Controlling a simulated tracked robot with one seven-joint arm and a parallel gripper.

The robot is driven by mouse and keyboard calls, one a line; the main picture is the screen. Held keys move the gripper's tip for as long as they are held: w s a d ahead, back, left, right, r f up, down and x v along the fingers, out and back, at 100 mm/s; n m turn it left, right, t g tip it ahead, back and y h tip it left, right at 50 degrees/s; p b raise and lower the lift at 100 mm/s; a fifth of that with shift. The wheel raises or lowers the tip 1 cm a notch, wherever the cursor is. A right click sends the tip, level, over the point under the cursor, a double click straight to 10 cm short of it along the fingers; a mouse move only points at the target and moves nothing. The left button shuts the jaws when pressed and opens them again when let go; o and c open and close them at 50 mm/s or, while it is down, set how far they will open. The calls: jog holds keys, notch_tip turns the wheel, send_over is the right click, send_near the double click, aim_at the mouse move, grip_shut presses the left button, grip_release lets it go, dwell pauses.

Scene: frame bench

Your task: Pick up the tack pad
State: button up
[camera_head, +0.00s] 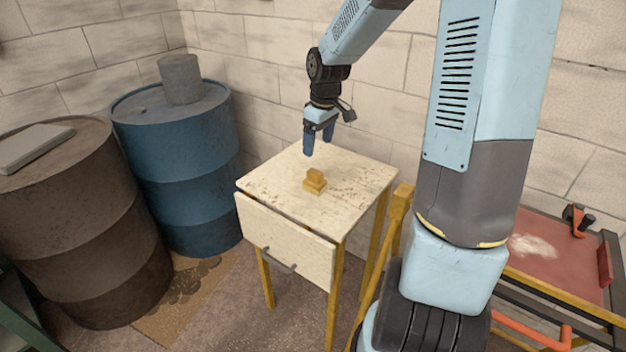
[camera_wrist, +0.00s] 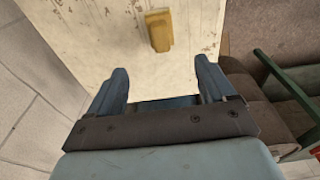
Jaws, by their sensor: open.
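A small yellow-orange block with a raised upper part, which appears to be the tack pad (camera_head: 315,182), sits on the worn cream tabletop. In the wrist view the tack pad (camera_wrist: 159,30) lies beyond the fingertips, near the top and a little left of the middle between them. My gripper (camera_head: 319,152) is above the back part of the table, pointing down, apart from the pad. In the wrist view my gripper (camera_wrist: 162,77) has its two blue fingers spread wide with nothing between them.
The small cream table (camera_head: 265,187) has a drawer front with a handle and yellow legs. A blue drum (camera_head: 180,170) bearing a grey can (camera_head: 180,80) and a brown drum (camera_head: 75,230) stand left. A red-topped bench (camera_head: 560,255) is right. A block wall stands close behind the table.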

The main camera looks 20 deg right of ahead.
aim_at(315, 171)
jog(key=f, duration=0.8)
jog(key=shift+w+a+f, duration=0.15)
jog(key=shift+w, duration=0.25)
jog(key=shift+a+f, duration=0.15)
jog(key=shift+f, duration=1.2)
jog(key=shift+a+f, duration=0.15)
jog(key=shift+f, duration=1.15)
jog(key=shift+c, duration=0.3)
jog(key=c, duration=1.1)
jog(key=shift+r, duration=0.15)
